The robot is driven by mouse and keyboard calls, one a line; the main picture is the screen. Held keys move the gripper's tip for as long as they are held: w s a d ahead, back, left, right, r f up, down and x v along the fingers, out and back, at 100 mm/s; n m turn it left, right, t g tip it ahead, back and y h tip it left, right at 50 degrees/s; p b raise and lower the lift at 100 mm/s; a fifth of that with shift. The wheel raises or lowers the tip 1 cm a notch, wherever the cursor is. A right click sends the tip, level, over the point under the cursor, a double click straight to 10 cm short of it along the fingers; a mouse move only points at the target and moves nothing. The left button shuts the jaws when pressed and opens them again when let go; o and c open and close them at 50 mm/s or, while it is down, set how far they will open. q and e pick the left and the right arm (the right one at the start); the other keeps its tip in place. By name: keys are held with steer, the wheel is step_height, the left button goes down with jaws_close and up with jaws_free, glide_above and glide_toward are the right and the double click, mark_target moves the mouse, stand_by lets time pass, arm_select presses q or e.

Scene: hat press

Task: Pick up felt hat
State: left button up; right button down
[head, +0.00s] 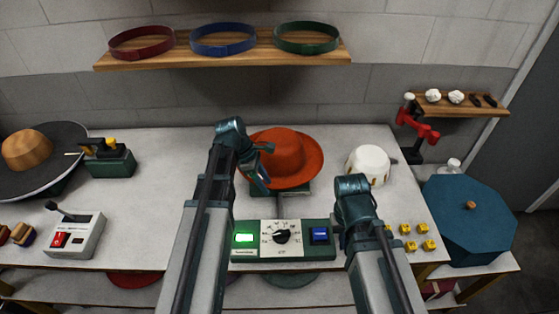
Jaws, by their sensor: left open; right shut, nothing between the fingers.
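An orange-red felt hat (287,158) with a wide brim sits on a dark green base at the middle of the table. My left gripper (264,176) is open at the hat's left side, beside the brim. I cannot tell whether it touches the felt. The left arm hides part of the table to the left of the hat. My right gripper (344,240) is shut and empty at the right end of the green control panel, apart from the hat. Its fingers are mostly hidden behind the arm.
A green control panel (283,252) with a dial stands in front of the hat. A white pot (369,165) is at right, near yellow blocks (410,245). A grey switch box (76,236) and a tan-crowned dark hat (40,158) are at left. A shelf (220,54) with hat bands hangs above.

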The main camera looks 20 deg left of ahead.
arm_select(q)
jaws_close()
stand_by(1.4)
